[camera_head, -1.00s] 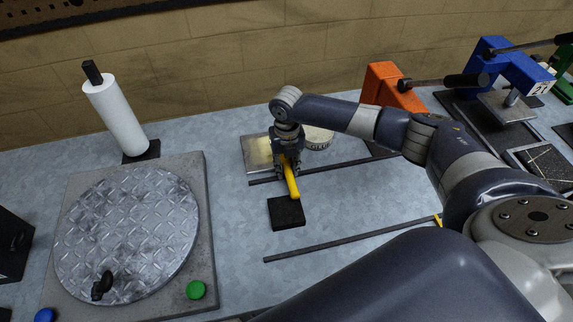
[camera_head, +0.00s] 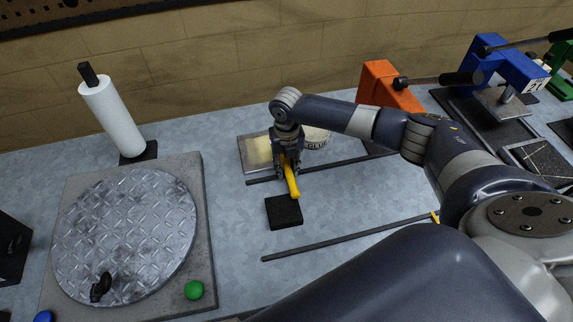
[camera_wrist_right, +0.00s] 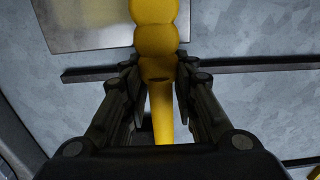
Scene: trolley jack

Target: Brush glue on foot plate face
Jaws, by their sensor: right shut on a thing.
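My right gripper (camera_head: 288,166) is shut on a yellow-handled tool (camera_head: 293,186), likely the brush. Its handle runs between the fingers in the right wrist view (camera_wrist_right: 160,110), and its bristles cannot be made out. A flat metal plate (camera_head: 249,159) with a yellowish shiny patch, perhaps the foot plate, lies behind and left of the gripper; it also shows at the top of the wrist view (camera_wrist_right: 80,35). A round pale tin (camera_head: 318,140) with lettering stands partly hidden behind my right arm. My left gripper is out of view.
A black square pad (camera_head: 284,212) lies in front of the gripper. Two dark rails (camera_head: 340,240) lie across the bench. A round diamond-patterned plate (camera_head: 125,235) and a white roll (camera_head: 112,117) are left. Orange (camera_head: 385,85) and blue (camera_head: 515,65) presses stand right.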

